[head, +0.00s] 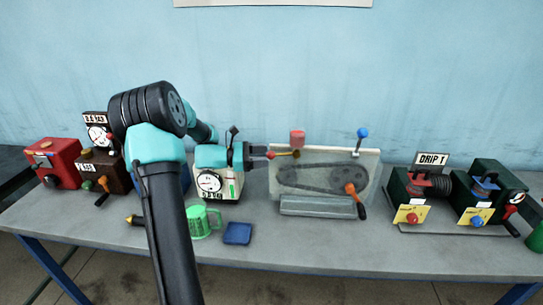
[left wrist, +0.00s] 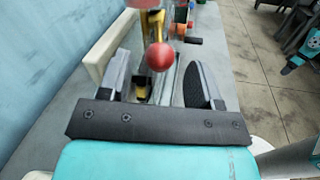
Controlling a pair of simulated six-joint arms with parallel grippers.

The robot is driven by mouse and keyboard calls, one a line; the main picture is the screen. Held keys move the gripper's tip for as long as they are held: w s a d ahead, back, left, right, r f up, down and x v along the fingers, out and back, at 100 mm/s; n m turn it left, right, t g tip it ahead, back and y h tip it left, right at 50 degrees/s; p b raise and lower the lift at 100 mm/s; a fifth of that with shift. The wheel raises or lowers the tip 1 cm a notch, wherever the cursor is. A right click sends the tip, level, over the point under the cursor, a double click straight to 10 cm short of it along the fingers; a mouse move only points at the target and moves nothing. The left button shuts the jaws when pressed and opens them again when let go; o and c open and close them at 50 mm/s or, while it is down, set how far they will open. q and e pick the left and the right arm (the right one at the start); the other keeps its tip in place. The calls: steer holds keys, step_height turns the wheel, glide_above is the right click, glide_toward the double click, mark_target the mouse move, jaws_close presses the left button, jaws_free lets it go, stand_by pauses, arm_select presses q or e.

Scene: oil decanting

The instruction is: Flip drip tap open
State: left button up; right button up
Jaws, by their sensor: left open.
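A drip tap lever (head: 283,154) with a red ball knob (head: 271,155) sticks out to the left below a red cup (head: 297,137) on the grey belt panel (head: 330,158). My left gripper (head: 262,153) is at the knob, coming from the left. In the left wrist view my left gripper (left wrist: 160,70) is open, with its fingers spread apart. The red ball (left wrist: 160,57) shows between or just beyond the fingertips, with yellow parts behind it. I cannot tell whether a finger touches it. My right gripper is not in view.
The panel also carries a blue-knobbed lever (head: 362,133) and an orange-handled crank (head: 356,198). A green mug (head: 203,221) and a blue tray (head: 238,233) stand in front of a dial machine (head: 212,181). More machines stand at both ends. The table's front middle is clear.

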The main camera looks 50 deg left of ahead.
mark_target(272, 155)
arm_select(q)
steer(key=shift+x, duration=1.75)
jaws_close()
